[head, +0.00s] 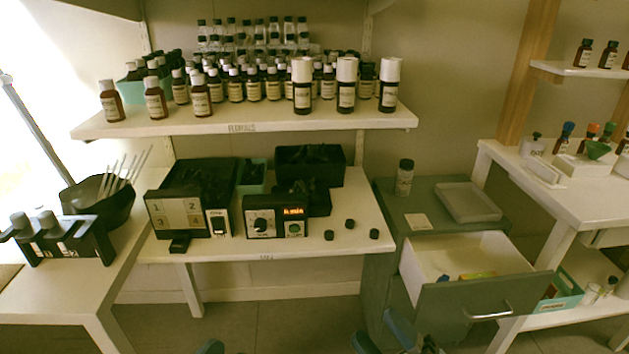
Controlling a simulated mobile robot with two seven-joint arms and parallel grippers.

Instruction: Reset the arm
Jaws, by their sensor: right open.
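My right gripper (427,344) is at the bottom edge, in front of the open drawer's lower left side, with blue parts of my arm beside it. It is open and mostly cut off by the frame, and I see nothing held in it. My left gripper is not in view; only a small dark blue piece of my own body shows at the bottom edge, left of the middle.
A grey cabinet (385,265) has its drawer (470,297) pulled out, with small items inside. The middle table (345,200) holds devices and black caps. A shelf (225,122) above carries rows of bottles. Open floor (270,325) lies in front.

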